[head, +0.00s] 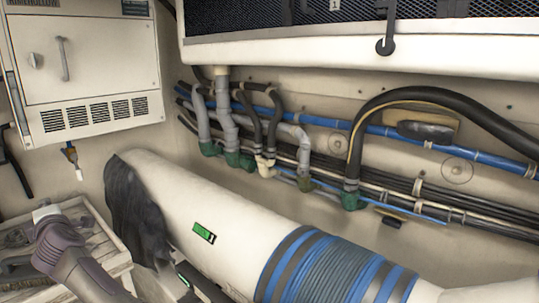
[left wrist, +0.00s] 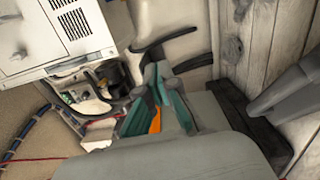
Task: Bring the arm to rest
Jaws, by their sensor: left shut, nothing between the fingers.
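My left gripper (left wrist: 157,78) shows in the middle of the left wrist view, its teal-grey fingers shut and empty. An orange patch shows between its finger links. A broad grey body fills the bottom of that view. In the head view, a mauve-grey arm part (head: 68,255) stands at the lower left, over the wooden crate (head: 118,260). The crate's pale planks also show at the right of the left wrist view (left wrist: 270,25). My right gripper is in neither view.
A white vented cabinet (head: 95,75) hangs at the upper left. A thick white pipe (head: 195,195), with dark cloth (head: 138,215) over its end and blue-grey hose (head: 335,270) coiled around it, crosses the lower middle. Pipes and cables (head: 290,140) line the wall.

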